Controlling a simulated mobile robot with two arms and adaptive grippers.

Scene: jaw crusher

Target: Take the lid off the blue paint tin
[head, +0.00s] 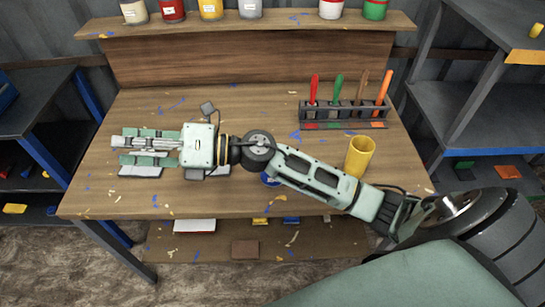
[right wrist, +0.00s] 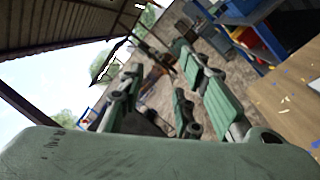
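A small blue rounded edge (head: 267,180) shows under my right forearm on the workbench (head: 240,205). It may be the blue paint tin, but the arm hides most of it, so I cannot see its lid. My right gripper (head: 135,146) reaches across the bench and points left, above the bench's left part. Its fingers are spread and nothing is between them. In the right wrist view the fingers (right wrist: 165,105) also stand apart and empty. My left gripper is in neither view.
A yellow cup (head: 360,157) stands right of the arm. Behind it a rack (head: 345,113) holds several coloured-handled tools. Several paint tins line the back shelf (head: 250,22). Flat grey pieces (head: 140,172) lie below the gripper. Shelving units flank the bench.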

